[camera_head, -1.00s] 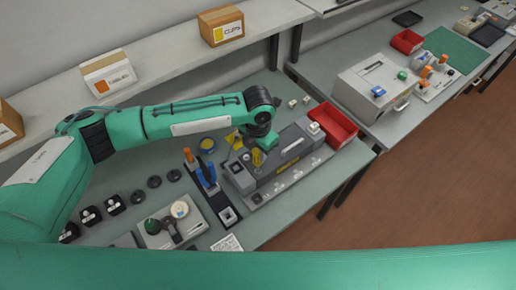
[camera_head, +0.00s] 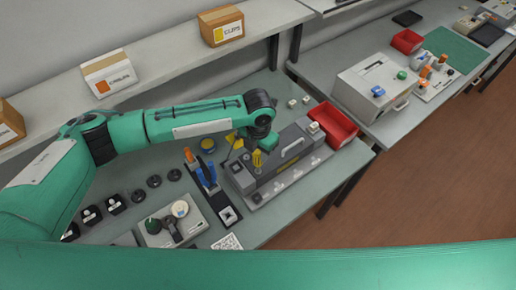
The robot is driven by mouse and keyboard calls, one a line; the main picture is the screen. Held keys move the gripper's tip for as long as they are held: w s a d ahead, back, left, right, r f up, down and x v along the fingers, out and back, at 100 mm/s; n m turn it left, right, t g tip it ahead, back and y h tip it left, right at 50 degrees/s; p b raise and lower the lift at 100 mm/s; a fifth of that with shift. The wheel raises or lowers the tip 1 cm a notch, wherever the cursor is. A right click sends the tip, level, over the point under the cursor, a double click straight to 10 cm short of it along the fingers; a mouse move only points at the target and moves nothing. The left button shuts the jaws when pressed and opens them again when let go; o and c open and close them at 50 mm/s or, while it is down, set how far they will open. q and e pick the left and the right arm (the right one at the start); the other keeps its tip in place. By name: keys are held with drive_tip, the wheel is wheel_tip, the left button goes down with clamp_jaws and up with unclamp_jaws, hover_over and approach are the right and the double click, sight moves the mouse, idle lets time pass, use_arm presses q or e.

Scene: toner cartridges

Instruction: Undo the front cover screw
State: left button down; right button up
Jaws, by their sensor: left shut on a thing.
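A dark grey cartridge unit (camera_head: 297,163) with a pale handle lies on the left bench, a row of small labels along its front edge. My left gripper (camera_head: 257,151) is over the unit's left end, pointing down. It is shut on what looks like a yellow tool (camera_head: 257,160), whose lower end is at or just above the unit; I cannot tell if they touch. The front cover screw is too small to make out. A tool rack (camera_head: 229,215) stands left of the unit with an orange-handled tool (camera_head: 189,156) and a blue-handled tool (camera_head: 209,173). My right gripper is not in view.
A red bin (camera_head: 337,126) sits close to the unit's right end. A small grey tray with round parts (camera_head: 172,226) and several black pieces lie to the left. A shelf with boxes (camera_head: 221,26) runs behind. A grey case (camera_head: 374,88) is on the right bench.

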use_arm(q)
drive_tip(key=n+p, duration=0.2)
drive_tip(key=n, duration=0.1)
drive_tip(key=shift+r, duration=0.1)
drive_tip(key=shift+n, duration=1.3)
drive_tip(key=shift+s+n, duration=0.1)
drive_tip(key=shift+n, duration=1)
drive_tip(key=n, duration=0.4)
drive_tip(key=shift+n, duration=0.4)
